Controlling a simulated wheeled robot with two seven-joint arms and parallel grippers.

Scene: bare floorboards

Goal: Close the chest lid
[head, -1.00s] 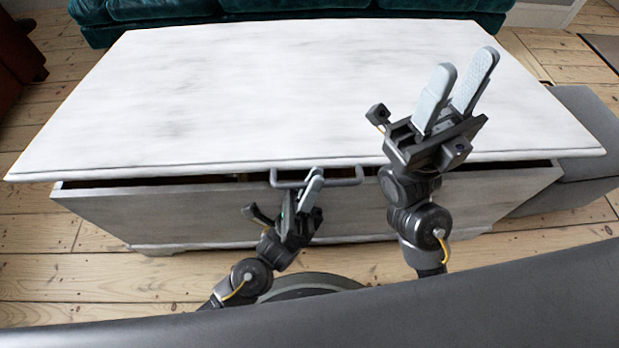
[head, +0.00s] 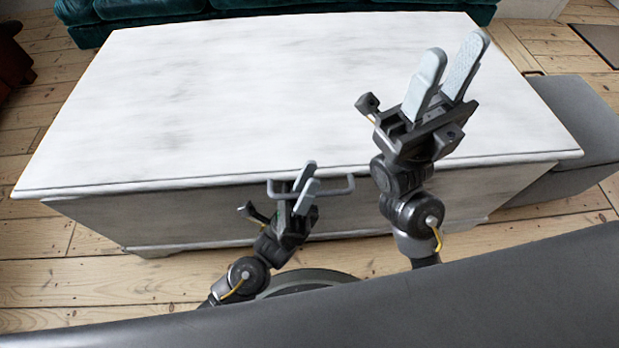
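The white-washed wooden chest (head: 160,226) stands on the floor in front of me. Its lid (head: 270,95) lies flat over the box, and no dark gap shows under its front edge. A grey bar handle (head: 335,192) sits at the middle of the lid's front edge. My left gripper (head: 308,175) is at the handle, its two fingers a little apart; whether it touches the bar I cannot tell. My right gripper (head: 452,65) is raised over the right part of the lid, its fingers apart with nothing between them.
A teal sofa (head: 290,10) stands behind the chest. A grey block-like seat (head: 580,130) is close at the chest's right side. A dark red piece of furniture (head: 12,60) is at the far left. Bare floorboards (head: 60,270) lie open at left front.

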